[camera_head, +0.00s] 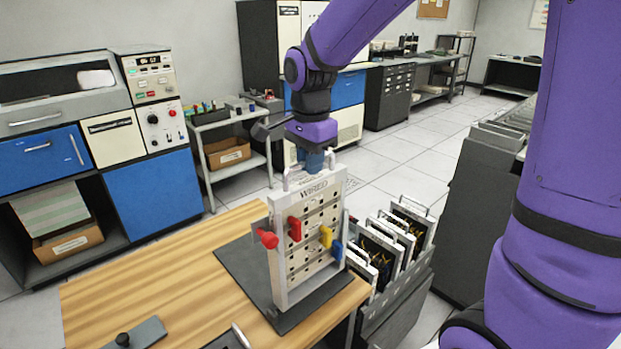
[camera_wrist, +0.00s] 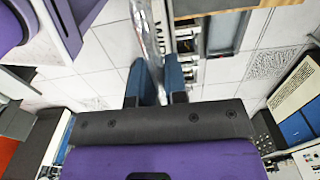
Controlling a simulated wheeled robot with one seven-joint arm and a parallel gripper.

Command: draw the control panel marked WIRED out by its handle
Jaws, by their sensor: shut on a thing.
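The control panel marked WIRED (camera_head: 314,190) is a grey upright board with rows of holes and red, yellow and blue pieces on its face. It stands upright in a light grey frame (camera_head: 278,262) on a dark mat. A red knob (camera_head: 267,238) sticks out at the frame's left side. My gripper (camera_head: 315,163) is above the panel's top edge, pointing down, shut on the handle there. The wrist view shows the blue fingers (camera_wrist: 158,85) on both sides of a silver bar, the handle (camera_wrist: 147,40). The grip itself is mostly hidden in the head view.
The wooden table (camera_head: 170,270) bears the dark mat (camera_head: 243,270) and a grey plate with a black knob (camera_head: 123,339). A rack (camera_head: 400,295) of several handled panels stands close at the right. Blue and cream machines line the back left. The table's left part is mostly clear.

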